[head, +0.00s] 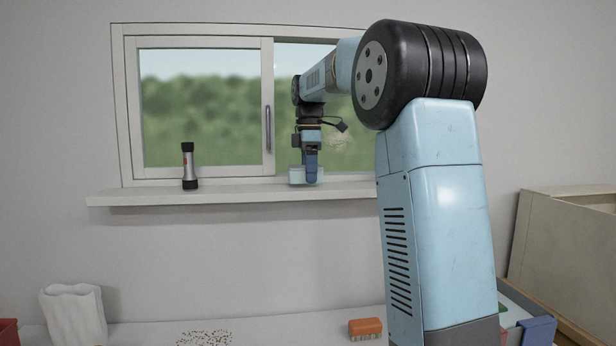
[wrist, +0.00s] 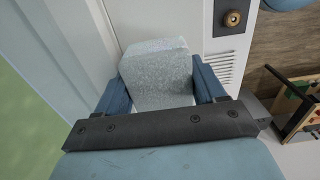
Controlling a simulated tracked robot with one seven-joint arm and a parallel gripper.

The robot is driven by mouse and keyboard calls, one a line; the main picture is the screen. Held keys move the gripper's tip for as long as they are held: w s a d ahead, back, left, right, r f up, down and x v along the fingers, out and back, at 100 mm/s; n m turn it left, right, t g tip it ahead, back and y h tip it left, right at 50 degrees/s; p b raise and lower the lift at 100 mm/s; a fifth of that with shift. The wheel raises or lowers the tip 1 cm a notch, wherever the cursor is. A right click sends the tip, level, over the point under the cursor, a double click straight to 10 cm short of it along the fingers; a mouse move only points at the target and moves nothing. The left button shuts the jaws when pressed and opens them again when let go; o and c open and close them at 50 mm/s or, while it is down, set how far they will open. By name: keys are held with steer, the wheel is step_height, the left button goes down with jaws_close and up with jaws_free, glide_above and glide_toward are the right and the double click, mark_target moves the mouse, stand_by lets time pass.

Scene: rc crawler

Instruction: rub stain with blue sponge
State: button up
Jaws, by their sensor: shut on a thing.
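My gripper (head: 307,174) is at the window's right half, just above the sill (head: 240,194). It is shut on a pale blue sponge (head: 296,175), which also shows as a speckled block between my two blue fingers (wrist: 160,85) in the wrist view (wrist: 156,70). A faint brownish stain (head: 340,139) shows on the right pane (head: 345,160), up and to the right of the sponge. The sponge and stain appear apart in the head view. I cannot tell whether the sponge touches the glass or the frame.
A flashlight (head: 189,166) stands on the sill at left. Below are a white crumpled-looking container (head: 74,315), brown specks (head: 205,338) and an orange brush (head: 365,327). A beige box (head: 565,235) stands at right. The sill between flashlight and gripper is clear.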

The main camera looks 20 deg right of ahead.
steer(key=shift+r, duration=2.25)
steer(key=shift+r, duration=0.1)
steer(key=shift+r, duration=1.45)
